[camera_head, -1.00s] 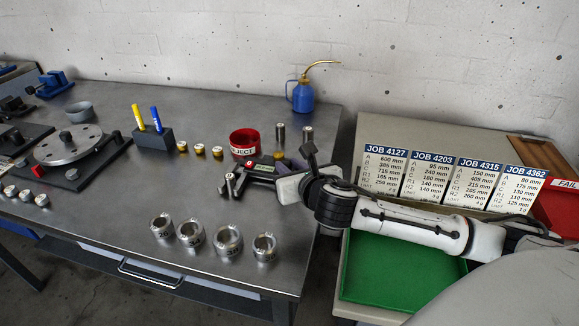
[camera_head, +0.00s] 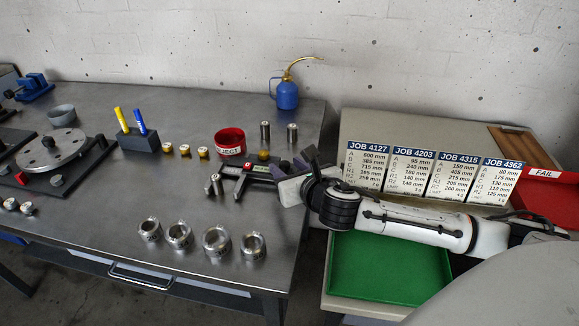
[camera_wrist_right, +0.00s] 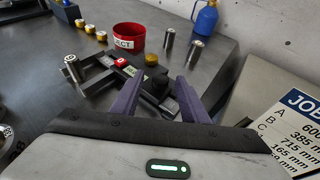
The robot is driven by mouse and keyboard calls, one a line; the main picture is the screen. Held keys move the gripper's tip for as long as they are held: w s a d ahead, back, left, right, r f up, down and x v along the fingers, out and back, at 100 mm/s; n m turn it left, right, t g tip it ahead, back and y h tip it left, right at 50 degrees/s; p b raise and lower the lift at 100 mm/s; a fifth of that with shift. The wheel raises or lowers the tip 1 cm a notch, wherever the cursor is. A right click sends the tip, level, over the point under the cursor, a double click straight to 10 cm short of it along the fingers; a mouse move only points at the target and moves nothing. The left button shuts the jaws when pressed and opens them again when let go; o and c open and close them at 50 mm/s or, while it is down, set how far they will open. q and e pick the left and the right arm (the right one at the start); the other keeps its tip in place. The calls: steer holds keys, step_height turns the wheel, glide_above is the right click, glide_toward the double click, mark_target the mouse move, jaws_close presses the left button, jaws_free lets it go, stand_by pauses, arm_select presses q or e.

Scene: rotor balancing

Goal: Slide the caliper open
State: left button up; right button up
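The dark caliper (camera_head: 261,171) lies on the steel bench, with a red button and a small display on its slider. In the right wrist view the caliper (camera_wrist_right: 129,69) runs from jaws at the left to a dark end between my fingers. My right gripper (camera_head: 288,178) is at the slider end; in the wrist view its purple fingers (camera_wrist_right: 161,84) stand apart with a dark caliper part between them, seemingly gripped, though the contact is partly hidden. A metal cylinder (camera_head: 217,185) stands upright by the jaws. My left gripper is not in view.
A red reject bowl (camera_head: 230,143), a brass weight (camera_head: 263,155) and two upright metal cylinders (camera_head: 265,131) stand behind the caliper. Several metal rings (camera_head: 216,241) are in front. Job cards (camera_head: 367,168) and a green tray (camera_head: 385,268) are at right.

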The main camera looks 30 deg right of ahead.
steer(key=shift+s, duration=0.1)
steer(key=v, duration=1)
steer(key=shift+r, duration=0.1)
stand_by(0.4)
